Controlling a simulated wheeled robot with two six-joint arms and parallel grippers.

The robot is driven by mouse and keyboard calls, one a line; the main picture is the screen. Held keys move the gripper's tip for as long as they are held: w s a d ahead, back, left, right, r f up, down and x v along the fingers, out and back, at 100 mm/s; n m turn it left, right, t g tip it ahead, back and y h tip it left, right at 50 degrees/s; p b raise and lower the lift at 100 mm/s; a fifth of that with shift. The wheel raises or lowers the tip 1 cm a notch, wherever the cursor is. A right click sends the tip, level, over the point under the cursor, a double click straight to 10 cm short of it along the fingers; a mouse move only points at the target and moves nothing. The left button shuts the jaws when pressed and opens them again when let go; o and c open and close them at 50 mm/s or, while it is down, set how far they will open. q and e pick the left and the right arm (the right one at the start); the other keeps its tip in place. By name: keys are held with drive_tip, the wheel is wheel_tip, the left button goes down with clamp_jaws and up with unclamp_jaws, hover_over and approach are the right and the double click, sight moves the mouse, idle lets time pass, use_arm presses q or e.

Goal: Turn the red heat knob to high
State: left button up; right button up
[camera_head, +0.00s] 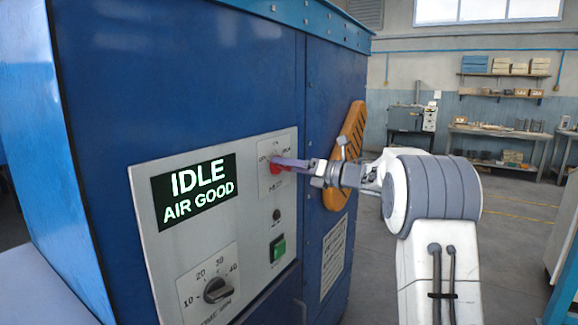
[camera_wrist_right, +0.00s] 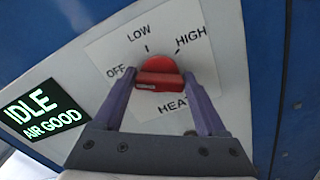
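The red heat knob (camera_wrist_right: 159,72) sits on a pale label plate with OFF at its left, LOW above and HIGH at its upper right. Its raised grip bar lies roughly level across the right wrist view. In the head view the knob (camera_head: 275,167) is partly hidden by my right gripper (camera_head: 290,163). The purple fingers of my right gripper (camera_wrist_right: 159,78) reach either side of the knob, tips very close to its edges. Whether they press on it is unclear. The knob's pointer direction is hard to read. My left gripper is out of view.
A lit display (camera_head: 195,193) reads IDLE, AIR GOOD. Below are a timer dial (camera_head: 217,290) and a green switch (camera_head: 277,248). An orange handle (camera_head: 346,160) stands out from the blue cabinet (camera_head: 180,80) beside my right wrist. Open floor lies to the right.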

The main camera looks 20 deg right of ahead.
drive_tip(key=shift+c, duration=1.3)
drive_tip(key=shift+m, duration=0.3)
drive_tip(key=shift+f+m+p, duration=0.15)
drive_tip(key=shift+m+p, duration=1.8)
drive_tip(key=shift+m, duration=1.95)
drive_tip(key=shift+f+m+p, duration=0.2)
drive_tip(key=shift+m+p, duration=1.7)
drive_tip(key=shift+m, duration=2)
drive_tip(key=shift+f+m+p, duration=0.15)
drive_tip(key=shift+m+p, duration=1.8)
drive_tip(key=shift+m, duration=1.95)
drive_tip(key=shift+f, duration=0.1)
